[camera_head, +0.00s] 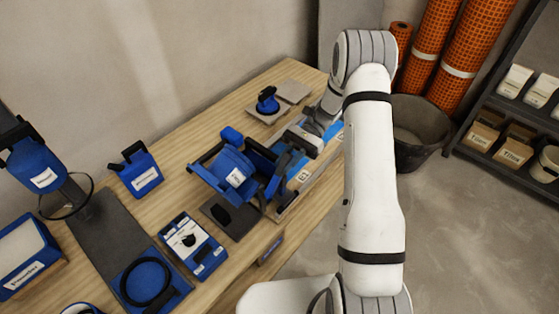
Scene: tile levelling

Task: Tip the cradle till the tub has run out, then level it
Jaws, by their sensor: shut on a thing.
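The blue tub (228,165) with a white label sits in the blue and black cradle (265,158) on the bench. The tub looks tilted toward the front left. Its inside is hidden, so I cannot tell how much it holds. My gripper (286,158) reaches in from the right and is shut on the cradle's dark right-hand part, probably a handle. The fingertips are small and partly hidden. Below the tub is a dark plate (240,226) with a black patch on it.
A blue device with a dial (190,243) stands left of the plate. A blue labelled box (139,173) and a blue suction handle (267,100) on tiles stand farther back. A black bucket (418,130) and orange rolls (432,42) stand on the floor. Shelves are at right.

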